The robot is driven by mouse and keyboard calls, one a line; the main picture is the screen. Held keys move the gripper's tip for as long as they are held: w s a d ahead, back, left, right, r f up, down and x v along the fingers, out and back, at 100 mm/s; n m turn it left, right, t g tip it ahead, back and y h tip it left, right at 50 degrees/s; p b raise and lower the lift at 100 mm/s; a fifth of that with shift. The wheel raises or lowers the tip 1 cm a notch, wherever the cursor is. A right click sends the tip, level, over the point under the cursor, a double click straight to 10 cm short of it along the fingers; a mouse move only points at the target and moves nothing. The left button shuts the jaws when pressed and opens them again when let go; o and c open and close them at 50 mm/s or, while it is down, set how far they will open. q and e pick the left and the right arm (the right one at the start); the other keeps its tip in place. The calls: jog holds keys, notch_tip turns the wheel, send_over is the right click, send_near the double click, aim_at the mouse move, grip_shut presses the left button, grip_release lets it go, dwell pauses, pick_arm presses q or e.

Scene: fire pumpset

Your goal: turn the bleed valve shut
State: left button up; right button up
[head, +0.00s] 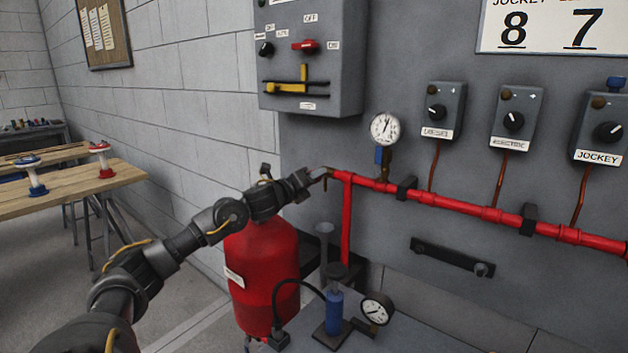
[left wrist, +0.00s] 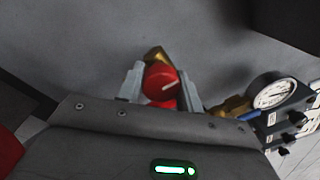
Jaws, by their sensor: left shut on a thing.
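The bleed valve (left wrist: 161,78) shows in the left wrist view as a red knob with a white line on it, with a brass body behind. My left gripper (left wrist: 160,92) has one finger on each side of the knob and is shut on it. In the head view my left gripper (head: 318,177) reaches the left end of the red pipe (head: 440,199). The valve is mostly hidden there by the gripper. My right gripper is in neither view.
A pressure gauge (head: 384,128) stands on the pipe just right of my left gripper. A grey control box (head: 312,55) hangs above. A red tank (head: 262,275) and a small blue pump (head: 334,312) stand below. A wooden bench (head: 75,188) is at left.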

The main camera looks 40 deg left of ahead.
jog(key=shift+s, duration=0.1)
pick_arm(q)
jog(key=o, duration=1)
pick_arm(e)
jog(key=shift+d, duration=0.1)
pick_arm(q)
jog(key=shift+s+f, duration=0.15)
jog(key=shift+s, duration=0.3)
jog(key=shift+s+a+f+b, duration=0.1)
jog(key=shift+s+b, duration=1.15)
jog(key=shift+s, duration=1.25)
jog(key=shift+s+a+b, duration=0.1)
jog(key=shift+s+b, duration=1.15)
jog(key=shift+s, duration=1.2)
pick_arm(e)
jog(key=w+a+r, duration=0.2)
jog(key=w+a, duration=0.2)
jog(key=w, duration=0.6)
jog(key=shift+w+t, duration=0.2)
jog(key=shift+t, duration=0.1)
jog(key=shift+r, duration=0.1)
